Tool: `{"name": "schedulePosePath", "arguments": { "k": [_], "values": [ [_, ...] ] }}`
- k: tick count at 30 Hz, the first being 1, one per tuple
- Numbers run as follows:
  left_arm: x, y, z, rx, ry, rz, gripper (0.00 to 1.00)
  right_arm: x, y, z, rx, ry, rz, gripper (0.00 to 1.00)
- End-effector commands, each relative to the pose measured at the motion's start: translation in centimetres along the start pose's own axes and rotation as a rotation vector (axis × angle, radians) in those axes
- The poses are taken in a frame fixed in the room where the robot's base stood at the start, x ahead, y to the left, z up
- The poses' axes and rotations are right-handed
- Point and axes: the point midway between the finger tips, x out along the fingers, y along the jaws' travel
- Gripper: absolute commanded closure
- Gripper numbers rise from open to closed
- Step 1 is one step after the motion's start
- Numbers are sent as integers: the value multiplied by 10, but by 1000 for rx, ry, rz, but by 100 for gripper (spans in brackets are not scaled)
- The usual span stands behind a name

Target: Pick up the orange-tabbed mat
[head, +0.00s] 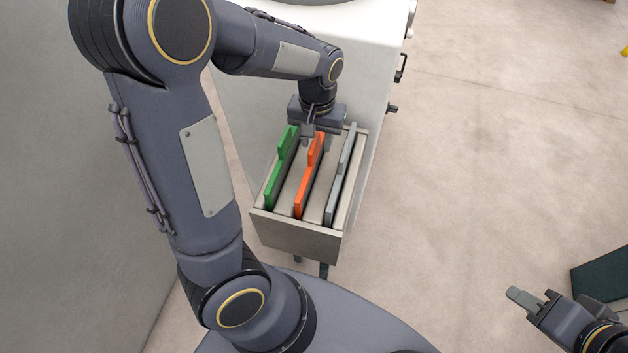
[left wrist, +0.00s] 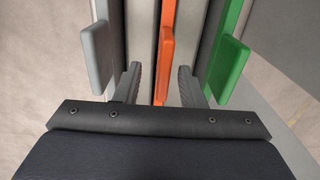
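The orange-tabbed mat (head: 306,183) stands upright in the middle slot of a light box, between a green mat and a grey mat. My left gripper (head: 318,138) is over the far end of the box, above the orange mat. In the left wrist view the orange mat (left wrist: 164,50) runs between the two spread fingers of my left gripper (left wrist: 159,85), with a gap on each side. My right gripper (head: 528,300) is at the lower right, away from the box; its finger opening is not clear.
The green mat (head: 280,170) is left of the orange one and the grey mat (head: 340,178) right of it, both close to the left gripper's fingers. The box (head: 292,236) adjoins a white machine (head: 372,60). Open floor (head: 490,150) lies to the right.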

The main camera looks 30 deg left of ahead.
Motion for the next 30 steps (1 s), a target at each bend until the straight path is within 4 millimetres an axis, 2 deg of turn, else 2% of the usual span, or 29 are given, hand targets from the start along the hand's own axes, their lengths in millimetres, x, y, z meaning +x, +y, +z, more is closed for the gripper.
{"name": "schedulePosePath", "arguments": {
  "k": [10, 14, 20, 28, 30],
  "values": [
    [48, -4, 5, 0, -3, -1, 64, 1, 0, 0, 0, 0, 0, 67],
    [56, -4, 5, 0, 0, 1, 64, 1, 0, 0, 0, 0, 0, 67],
    [56, -4, 5, 0, 1, 1, 64, 1, 0, 0, 0, 0, 0, 67],
    [56, -4, 5, 0, 1, 1, 98, 1, 0, 0, 0, 0, 0, 67],
    [55, -4, 5, 0, 1, 1, 100, 1, 0, 0, 0, 0, 0, 67]
  ]
}}
